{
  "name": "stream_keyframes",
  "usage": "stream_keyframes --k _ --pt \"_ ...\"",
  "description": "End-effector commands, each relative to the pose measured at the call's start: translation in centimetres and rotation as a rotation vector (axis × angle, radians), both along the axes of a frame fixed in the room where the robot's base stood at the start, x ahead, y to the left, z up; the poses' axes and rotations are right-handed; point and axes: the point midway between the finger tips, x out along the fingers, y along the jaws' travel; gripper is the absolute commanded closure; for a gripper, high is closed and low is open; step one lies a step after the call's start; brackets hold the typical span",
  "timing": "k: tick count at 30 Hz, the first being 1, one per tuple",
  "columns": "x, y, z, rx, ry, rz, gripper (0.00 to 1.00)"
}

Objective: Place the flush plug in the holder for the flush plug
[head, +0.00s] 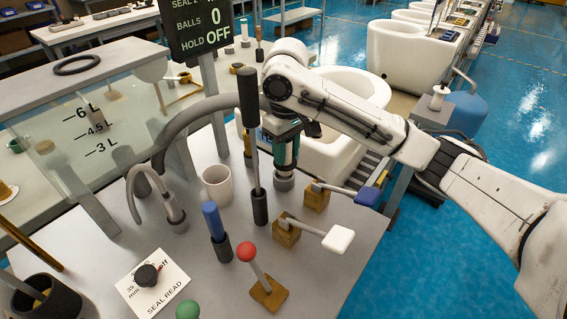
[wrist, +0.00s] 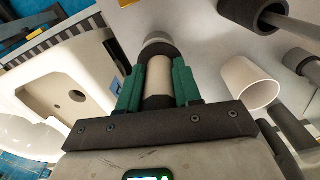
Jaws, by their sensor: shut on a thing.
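My gripper (head: 285,152) points down over the grey worktop, its green fingers closed around a cream cylinder (wrist: 158,80), which I take to be the flush plug. In the wrist view my gripper (wrist: 158,92) has one finger on each side of it. Beyond the fingertips are a dark band and a lighter grey round end. In the head view a short grey round piece (head: 284,181) sits directly below the fingers, at the worktop. I cannot tell whether it is the plug's end or a holder. The fingers hide most of the plug in the head view.
A white mug (head: 217,184), a black-handled rod (head: 248,95) in a dark holder and a blue-handled tool (head: 212,217) stand left of my gripper. Levers with white (head: 338,239), blue (head: 369,196) and red (head: 246,251) knobs are in front. White toilet bowls (head: 345,90) stand behind.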

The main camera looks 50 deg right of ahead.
Motion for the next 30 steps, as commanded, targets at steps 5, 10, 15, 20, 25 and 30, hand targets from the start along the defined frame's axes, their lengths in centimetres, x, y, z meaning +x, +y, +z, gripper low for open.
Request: stream_keyframes --k 5,10,15,20,25,30 --pt "0.8 -0.5 -1.0 -0.003 -0.001 -0.001 1.0" --pt "1.2 -0.7 -3.0 -0.003 0.0 -0.002 1.0" --pt "1.3 -0.7 -4.4 -0.003 -0.003 -0.001 1.0" --pt "1.3 -0.6 -4.4 -0.002 -0.003 -0.001 1.0" --pt "1.3 -0.6 -4.7 -0.001 -0.002 -0.001 1.0" --pt "1.3 -0.6 -4.8 -0.002 -0.002 -0.001 0.57"
